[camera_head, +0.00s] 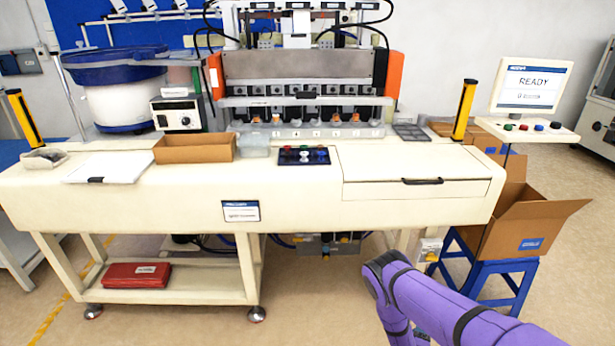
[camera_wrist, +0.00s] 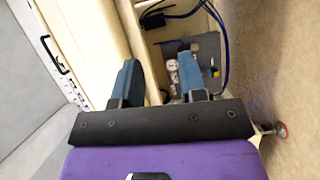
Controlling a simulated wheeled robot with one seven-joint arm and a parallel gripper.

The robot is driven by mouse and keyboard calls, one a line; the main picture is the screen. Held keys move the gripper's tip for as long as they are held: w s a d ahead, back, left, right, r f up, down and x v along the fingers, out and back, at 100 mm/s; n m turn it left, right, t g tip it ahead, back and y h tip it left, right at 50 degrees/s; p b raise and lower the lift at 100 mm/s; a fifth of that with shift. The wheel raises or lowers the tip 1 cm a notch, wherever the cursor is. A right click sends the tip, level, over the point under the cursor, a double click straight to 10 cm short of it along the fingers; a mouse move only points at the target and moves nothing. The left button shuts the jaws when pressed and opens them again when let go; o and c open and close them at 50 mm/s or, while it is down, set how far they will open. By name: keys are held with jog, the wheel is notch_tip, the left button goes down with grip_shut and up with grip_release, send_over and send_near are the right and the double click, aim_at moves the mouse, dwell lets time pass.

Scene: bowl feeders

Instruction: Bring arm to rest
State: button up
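My arm, in a purple cover, reaches in from the lower right of the head view, in front of the machine table (camera_head: 300,215). My gripper is hidden from the head view. In the wrist view my gripper (camera_wrist: 160,80) shows two blue-tipped fingers standing well apart with nothing between them. It points toward the underside of the table, where a gauge and hoses show beyond the fingers.
An open cardboard box (camera_head: 515,225) sits on a blue stool (camera_head: 490,275) right of my arm. A monitor (camera_head: 531,87) reading READY stands behind. A red case (camera_head: 137,275) lies on the table's lower shelf. The floor before the table is clear.

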jog(key=w+a+r+m+g, duration=0.2)
jog(key=w+r+m, duration=0.2)
jog(key=w+r, duration=0.6)
jog(key=w+a+r+m+g, duration=0.2)
jog(key=w+a+r+m, duration=0.1)
jog(key=w+r, duration=0.8)
jog(key=s+a+r+m+g+y, duration=0.1)
jog(key=a+r+m+y, duration=0.1)
jog(key=r, duration=1.2)
jog(key=s+a+r+m+g+y, duration=0.1)
jog(key=s+r+y, duration=0.1)
jog(key=r, duration=1.3)
jog(key=s+a+r+m+g+y, duration=0.1)
jog(key=s+a+r+g+y, duration=0.15)
jog(key=s+r, duration=1.8)
jog(key=s+d+r+m+g, duration=0.1)
jog(key=s+r, duration=0.2)
jog(key=s, duration=1)
jog(key=s+d+r+g, duration=0.1)
jog(key=s+r, duration=0.3)
jog(key=s, duration=0.9)
jog(key=shift+s+m+g, duration=0.2)
jog(key=shift+m+g, duration=0.15)
jog(key=shift+m, duration=0.05)
